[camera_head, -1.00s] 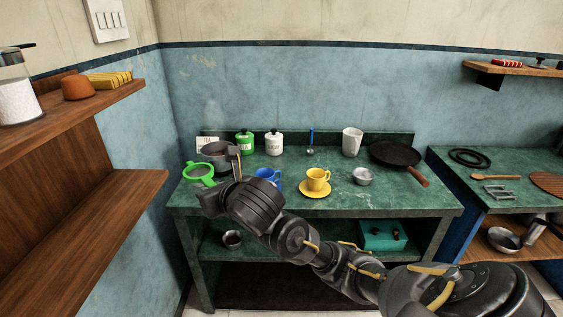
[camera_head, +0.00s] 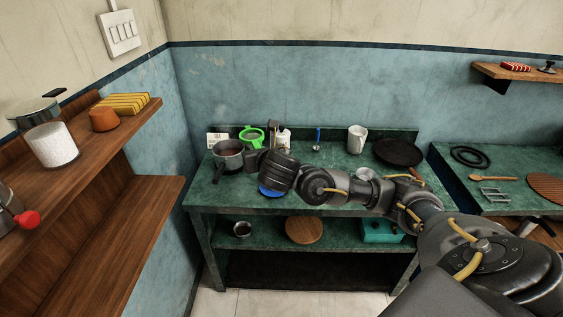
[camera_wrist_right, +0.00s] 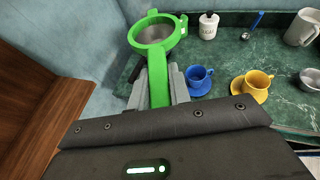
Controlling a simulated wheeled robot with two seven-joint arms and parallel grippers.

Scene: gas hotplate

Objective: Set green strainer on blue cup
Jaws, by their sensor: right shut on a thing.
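My right gripper (camera_wrist_right: 160,82) is shut on the handle of the green strainer (camera_wrist_right: 158,36), which it holds in the air with the round mesh bowl ahead of the fingers. In the head view the strainer (camera_head: 252,137) shows to the right of the pot, beyond my right gripper (camera_head: 268,150). The blue cup (camera_wrist_right: 199,79) stands on its blue saucer to the right of the gripper in the wrist view, apart from the strainer. In the head view my arm hides the cup; part of the blue saucer (camera_head: 269,192) shows. My left gripper is not in view.
A dark pot (camera_head: 228,158) stands at the counter's left. A yellow cup (camera_wrist_right: 257,82) on a saucer stands right of the blue cup. A white sugar jar (camera_wrist_right: 208,26), a white jug (camera_head: 356,139) and a frying pan (camera_head: 397,152) are at the back. Wooden shelves (camera_head: 120,130) are at left.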

